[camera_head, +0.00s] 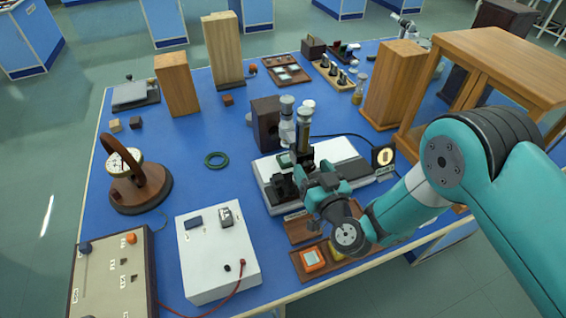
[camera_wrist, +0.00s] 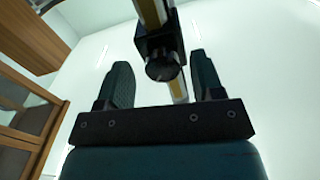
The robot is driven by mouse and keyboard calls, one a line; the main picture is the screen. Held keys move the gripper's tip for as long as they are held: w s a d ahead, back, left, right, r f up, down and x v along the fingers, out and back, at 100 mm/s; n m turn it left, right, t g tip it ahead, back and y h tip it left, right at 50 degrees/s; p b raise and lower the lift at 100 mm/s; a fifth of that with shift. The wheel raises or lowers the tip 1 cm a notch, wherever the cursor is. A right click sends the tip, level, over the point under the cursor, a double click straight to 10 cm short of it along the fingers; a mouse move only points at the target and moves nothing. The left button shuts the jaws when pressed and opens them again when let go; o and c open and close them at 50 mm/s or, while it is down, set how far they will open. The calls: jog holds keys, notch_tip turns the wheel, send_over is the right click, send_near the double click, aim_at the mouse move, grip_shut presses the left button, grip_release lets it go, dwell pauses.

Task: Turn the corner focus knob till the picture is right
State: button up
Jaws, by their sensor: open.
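The instrument with upright brass-and-grey tubes (camera_head: 303,122) stands on a white base (camera_head: 345,152) near the middle of the blue bench. A dark round knob (camera_wrist: 162,66) on a black block shows in the wrist view, between my fingers in the picture. My gripper (camera_wrist: 160,62) is open around its line, with a visible gap on both sides; I cannot tell how deep the knob sits between the fingers. In the head view my gripper (camera_head: 308,178) is at the front of the instrument and hides the knob. A small dark panel with a round pale picture (camera_head: 384,156) stands right of the base.
A wooden cabinet (camera_head: 485,50) and a wooden block (camera_head: 396,85) stand right and behind. A brown tray (camera_head: 297,262) with an orange-framed piece lies in front. A white box (camera_head: 217,250) and a round dial stand (camera_head: 133,185) are left. A green ring (camera_head: 216,160) lies on open bench.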

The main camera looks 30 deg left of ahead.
jog(key=shift+w+a, duration=0.2)
jog(key=shift+s+a, duration=0.1)
